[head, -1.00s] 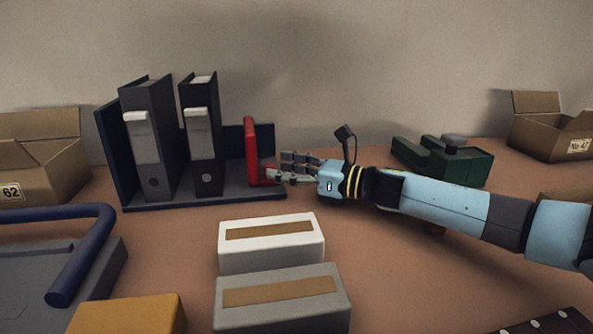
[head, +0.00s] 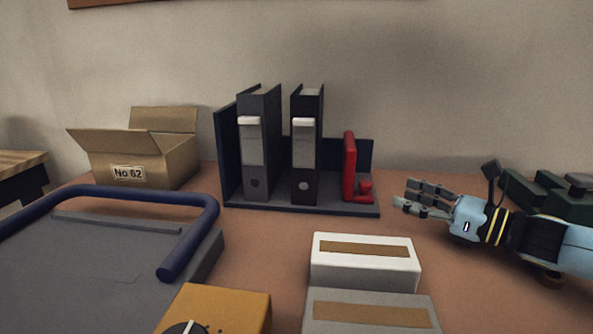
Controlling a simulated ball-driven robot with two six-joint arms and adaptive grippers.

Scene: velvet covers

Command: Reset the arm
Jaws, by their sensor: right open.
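My right gripper (head: 422,199) is open and empty at the right of the head view, with its fingers pointing left. It is apart from the red bookend (head: 349,168), with a small gap of bare table between them. The red bookend stands upright at the right end of the dark blue rack (head: 228,160). Two binders, a grey one (head: 260,150) and a black one (head: 306,160), stand upright in the rack to its left. My left gripper is not in view.
A white box (head: 365,272) and a grey box (head: 340,318) lie at the front. A grey case with a blue handle (head: 190,240) and a yellow box (head: 235,305) are front left. An open carton (head: 150,160) is at the back left. A green object (head: 560,203) stands beyond my right arm.

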